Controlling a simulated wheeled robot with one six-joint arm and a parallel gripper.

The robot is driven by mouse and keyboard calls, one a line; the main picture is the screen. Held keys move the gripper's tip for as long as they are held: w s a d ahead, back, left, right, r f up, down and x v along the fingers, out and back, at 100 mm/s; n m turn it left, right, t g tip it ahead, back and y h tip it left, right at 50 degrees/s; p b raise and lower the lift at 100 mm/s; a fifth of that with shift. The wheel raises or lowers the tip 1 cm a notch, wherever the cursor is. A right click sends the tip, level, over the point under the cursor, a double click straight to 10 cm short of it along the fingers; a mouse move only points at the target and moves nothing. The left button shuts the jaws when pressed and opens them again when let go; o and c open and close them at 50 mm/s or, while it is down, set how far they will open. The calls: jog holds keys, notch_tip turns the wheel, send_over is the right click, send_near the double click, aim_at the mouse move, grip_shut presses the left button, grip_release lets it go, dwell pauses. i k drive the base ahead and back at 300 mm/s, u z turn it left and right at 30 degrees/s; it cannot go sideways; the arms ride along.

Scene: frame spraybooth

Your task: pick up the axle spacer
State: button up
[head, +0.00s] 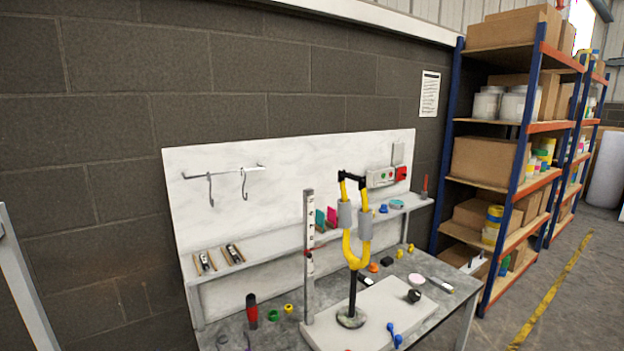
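A yellow fork (350,246) with grey sleeves stands upright on a dark post in a round foot, its two prongs pointing up. A short black bar (352,176) spans the tips of the prongs; it looks like the axle spacer, though I cannot be sure at this size. The foot rests on a pale board (396,313) on the workbench (446,301). My gripper is not in view.
A tall ruler-like upright (308,255) stands just left of the fork. A red-and-black handled tool (252,311), blue pieces (395,336) and a black knob (414,295) lie around it. A shelf (283,250) and white backboard (270,215) stand behind. Racks (520,150) stand right.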

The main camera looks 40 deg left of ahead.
aim_at(350, 176)
jog(key=u, duration=1.55)
